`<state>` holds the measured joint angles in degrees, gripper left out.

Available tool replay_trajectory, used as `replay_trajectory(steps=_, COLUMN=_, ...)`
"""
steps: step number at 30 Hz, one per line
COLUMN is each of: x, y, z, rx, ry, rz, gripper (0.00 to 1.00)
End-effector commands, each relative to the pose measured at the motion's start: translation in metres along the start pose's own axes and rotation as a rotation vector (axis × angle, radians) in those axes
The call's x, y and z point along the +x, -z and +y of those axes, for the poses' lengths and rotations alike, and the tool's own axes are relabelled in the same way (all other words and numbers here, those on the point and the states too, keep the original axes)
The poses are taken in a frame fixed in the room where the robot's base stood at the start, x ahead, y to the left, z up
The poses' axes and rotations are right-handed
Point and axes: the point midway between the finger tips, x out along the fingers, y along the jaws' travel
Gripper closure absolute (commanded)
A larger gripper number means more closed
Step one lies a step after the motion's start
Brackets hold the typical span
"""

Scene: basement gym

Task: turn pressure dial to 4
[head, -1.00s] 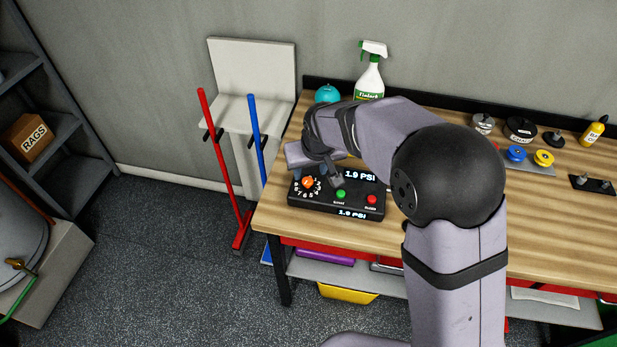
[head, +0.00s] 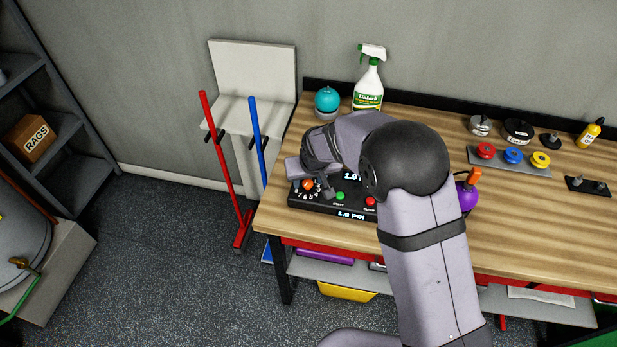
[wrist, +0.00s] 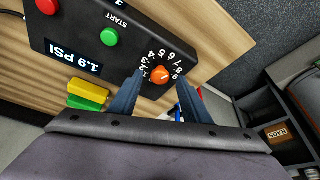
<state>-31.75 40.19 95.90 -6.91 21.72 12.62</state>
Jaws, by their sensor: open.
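The black pressure box (head: 335,202) sits near the left end of the wooden workbench. Its orange dial (head: 308,185) is at the box's left end, ringed by white numbers; it also shows in the wrist view (wrist: 162,76). A pale mark is on the knob, but I cannot tell which number it points to. The displays (wrist: 80,54) read 1.9 PSI. My gripper (wrist: 159,88) is open, its two fingers on either side of the dial in the wrist view; I cannot tell if they touch it. In the head view my gripper (head: 322,188) is beside the dial, partly hidden by my wrist.
A green start button (head: 340,196) and a red button (head: 370,202) are on the same box, close to my gripper. A purple object with an orange top (head: 468,190) is right of my arm.

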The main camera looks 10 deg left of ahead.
Motion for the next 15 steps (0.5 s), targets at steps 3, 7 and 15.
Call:
replay_trajectory(steps=3, x=0.0048, y=0.0002, z=0.0002, rx=0.000, ry=0.000, rz=0.000, gripper=0.57)
replay_trajectory(steps=7, x=0.0069, y=0.0000, z=0.0002, rx=0.000, ry=0.000, rz=0.001, gripper=0.57)
replay_trajectory(steps=15, x=0.0068, y=0.0000, z=0.0001, rx=0.000, ry=0.000, rz=0.001, gripper=0.73)
